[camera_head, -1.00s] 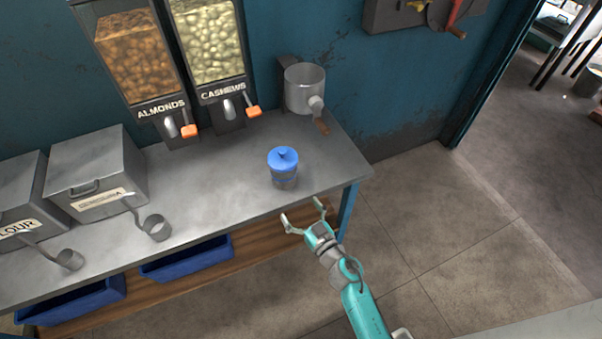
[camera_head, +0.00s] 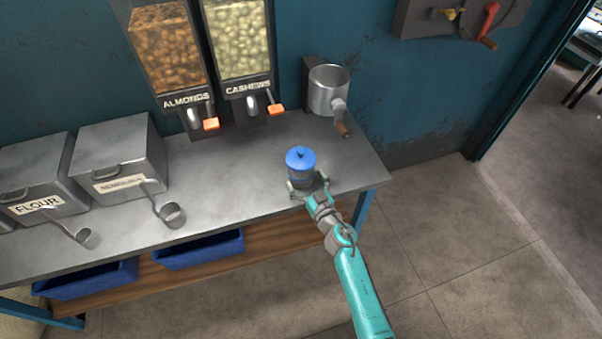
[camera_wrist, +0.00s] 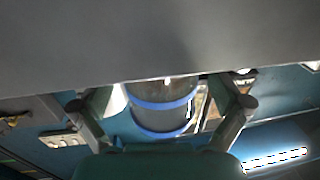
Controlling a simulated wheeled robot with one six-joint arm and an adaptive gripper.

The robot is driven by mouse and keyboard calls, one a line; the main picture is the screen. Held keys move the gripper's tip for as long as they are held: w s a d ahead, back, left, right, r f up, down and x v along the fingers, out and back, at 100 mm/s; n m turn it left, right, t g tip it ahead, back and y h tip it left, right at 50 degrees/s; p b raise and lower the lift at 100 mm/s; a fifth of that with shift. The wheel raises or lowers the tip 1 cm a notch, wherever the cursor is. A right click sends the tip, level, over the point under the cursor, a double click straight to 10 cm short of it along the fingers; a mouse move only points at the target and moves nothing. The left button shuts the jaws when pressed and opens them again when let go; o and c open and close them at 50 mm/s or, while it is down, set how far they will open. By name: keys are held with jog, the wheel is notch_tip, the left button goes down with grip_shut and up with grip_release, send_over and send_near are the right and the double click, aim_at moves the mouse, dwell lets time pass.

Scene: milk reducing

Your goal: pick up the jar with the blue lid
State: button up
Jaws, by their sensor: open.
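The jar with the blue lid (camera_head: 300,162) stands upright near the right end of the metal table. My gripper (camera_head: 308,187) is at the jar's near side, with its fingers apart on either side of the jar's lower part. In the wrist view the jar (camera_wrist: 162,105) shows between the two open fingers of my gripper (camera_wrist: 165,104), with blue bands around its body. I cannot tell whether either finger touches the jar.
The metal table (camera_head: 235,185) is clear left of the jar. A metal pot (camera_head: 328,92) hangs at the wall behind. Dispensers of almonds (camera_head: 167,50) and cashews (camera_head: 238,42) are behind left.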

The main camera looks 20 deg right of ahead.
aim_at(302, 154)
jog(key=shift+w+a, duration=0.2)
jog(key=shift+w, duration=1.2)
jog(key=c, duration=1.2)
jog(key=shift+r, duration=0.15)
jog(key=shift+r, duration=4.9)
